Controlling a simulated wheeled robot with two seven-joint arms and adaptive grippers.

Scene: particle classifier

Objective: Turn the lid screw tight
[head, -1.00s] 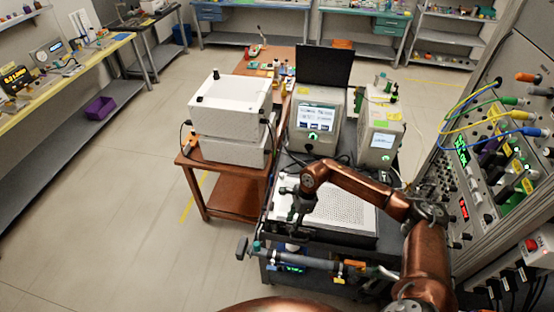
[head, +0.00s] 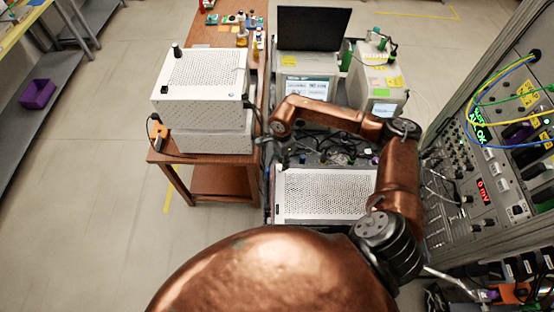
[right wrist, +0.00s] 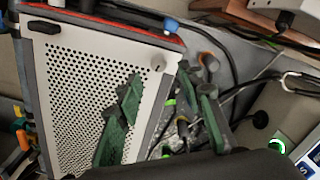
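A white perforated panel (head: 325,195) lies flat on the cart below my right arm. A similar white perforated panel (right wrist: 70,60) fills the left of the right wrist view. It carries a black knob (right wrist: 45,27) and a pale knob (right wrist: 158,62) near its corners; I cannot tell which is the lid screw. My right gripper (head: 283,150) is at the upper left of the cart panel. Its green fingers stand apart in the right wrist view (right wrist: 170,100), with nothing held between them. The pale knob lies beyond the fingertips, apart from them. My left gripper is not in view.
White perforated boxes (head: 200,85) with a black knob (head: 177,50) on top stand on a brown table. Instruments (head: 305,85) with a dark screen (head: 312,28) and cables stand behind the arm. A cabled rack (head: 485,150) is at right. The left floor is clear.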

